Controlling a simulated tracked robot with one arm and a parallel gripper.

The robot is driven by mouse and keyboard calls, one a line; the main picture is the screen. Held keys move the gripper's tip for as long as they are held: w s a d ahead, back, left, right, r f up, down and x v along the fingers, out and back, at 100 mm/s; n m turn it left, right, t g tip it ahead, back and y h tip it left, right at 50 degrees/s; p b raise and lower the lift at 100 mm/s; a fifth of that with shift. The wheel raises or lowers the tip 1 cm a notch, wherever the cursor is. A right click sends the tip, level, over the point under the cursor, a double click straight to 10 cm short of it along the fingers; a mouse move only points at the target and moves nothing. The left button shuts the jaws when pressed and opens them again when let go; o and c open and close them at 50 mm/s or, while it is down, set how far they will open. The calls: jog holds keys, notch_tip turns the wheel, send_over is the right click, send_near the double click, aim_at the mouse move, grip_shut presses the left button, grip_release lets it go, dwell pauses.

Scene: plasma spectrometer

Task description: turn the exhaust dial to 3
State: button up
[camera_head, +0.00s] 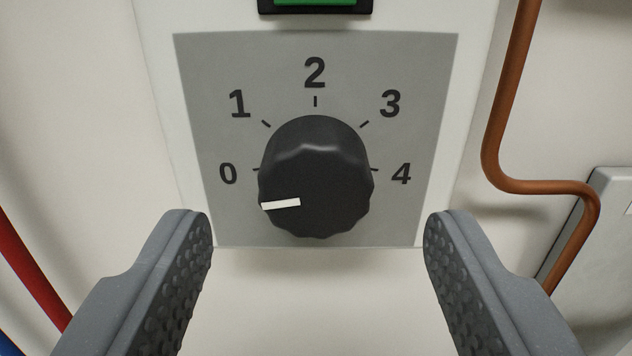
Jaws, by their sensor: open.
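The exhaust dial (317,185) is a black fluted knob in the middle of the camera view, on a grey plate (210,75) marked 0 to 4. Its white pointer line lies on the left side of the knob face, toward the 0 mark. The 3 mark (390,103) is at the knob's upper right. My gripper (318,228) is open, with one grey textured finger low on the left and one low on the right. The fingers are apart from the knob, and nothing is between them but the view of the knob and panel.
A green display or button in a black frame (315,5) is cut off at the top edge. A copper pipe (507,100) bends down the right side, beside a grey box (605,250). A red cable (30,265) runs at lower left. The wall below the plate is bare.

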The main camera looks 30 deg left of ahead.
aim_at(316, 203)
jog(key=shift+p+x, duration=0.65)
jog(key=shift+x, duration=0.15)
jog(key=shift+w+a+r+p, duration=0.1)
jog(key=shift+w+a+p, duration=0.2)
jog(key=shift+w+p, duration=0.2)
jog(key=shift+w+a, duration=0.1)
jog(key=shift+a, duration=0.05)
jog(key=c, duration=1)
